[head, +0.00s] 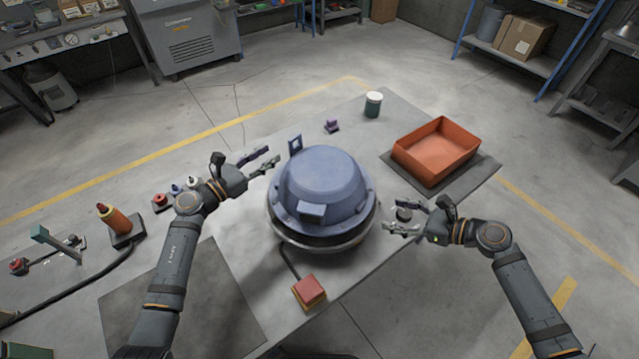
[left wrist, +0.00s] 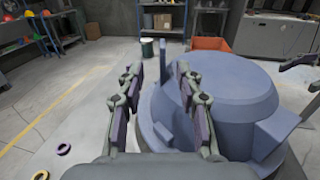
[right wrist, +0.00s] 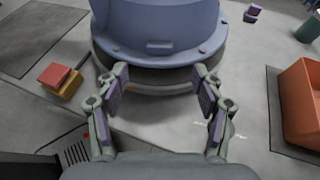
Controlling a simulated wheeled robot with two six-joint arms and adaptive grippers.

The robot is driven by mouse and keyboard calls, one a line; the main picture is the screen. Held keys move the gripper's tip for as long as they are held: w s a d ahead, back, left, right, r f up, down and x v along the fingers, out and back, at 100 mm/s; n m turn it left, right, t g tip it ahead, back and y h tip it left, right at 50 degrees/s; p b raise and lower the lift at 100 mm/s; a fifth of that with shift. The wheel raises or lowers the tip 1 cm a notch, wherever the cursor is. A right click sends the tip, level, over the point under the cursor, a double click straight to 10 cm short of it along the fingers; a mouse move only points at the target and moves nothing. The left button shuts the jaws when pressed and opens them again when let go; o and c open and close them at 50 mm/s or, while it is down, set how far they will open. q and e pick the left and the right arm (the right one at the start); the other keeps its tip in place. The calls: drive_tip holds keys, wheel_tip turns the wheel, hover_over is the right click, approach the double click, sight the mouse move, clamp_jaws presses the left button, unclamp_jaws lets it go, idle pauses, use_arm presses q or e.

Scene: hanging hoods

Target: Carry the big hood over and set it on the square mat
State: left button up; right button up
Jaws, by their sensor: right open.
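The big hood (head: 322,185), a blue-grey dome with a wide flange, rests on a dark round base (head: 322,240) in the middle of the table. An upright slotted tab (head: 295,146) rises at its far left edge. My left gripper (head: 271,157) is open beside that tab; in the left wrist view the tab (left wrist: 163,62) shows ahead between the spread fingers. My right gripper (head: 393,217) is open and empty at the hood's right side, apart from it. The dark square mat (head: 185,315) lies bare at the table's near left, partly behind my left arm.
An orange tray (head: 436,152) stands on another dark mat (head: 485,172) at the right. A green jar (head: 373,105) and a small purple piece (head: 332,126) are at the back. A red-and-yellow block (head: 309,291) lies in front of the hood. An orange tool (head: 116,222) stands at the left.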

sight(290, 140)
use_arm(q)
drive_tip(key=x, duration=0.8)
drive_tip(key=shift+d+r, duration=0.1)
drive_tip(key=shift+d, duration=0.2)
use_arm(e)
drive_tip(key=x, duration=0.8)
use_arm(q)
drive_tip(key=shift+w+d, duration=0.1)
drive_tip(key=shift+w, duration=0.15)
use_arm(e)
drive_tip(key=shift+w+a+f, duration=0.1)
drive_tip(key=shift+w+a, duration=0.1)
drive_tip(key=shift+a, duration=0.05)
use_arm(q)
drive_tip(key=shift+d, duration=0.1)
drive_tip(key=shift+c, duration=0.3)
use_arm(e)
drive_tip(key=shift+s+d, duration=0.1)
drive_tip(key=shift+c, duration=0.3)
use_arm(q)
clamp_jaws()
use_arm(e)
drive_tip(key=c, duration=0.7)
clamp_jaws()
use_arm(q)
drive_tip(key=shift+r, duration=0.1)
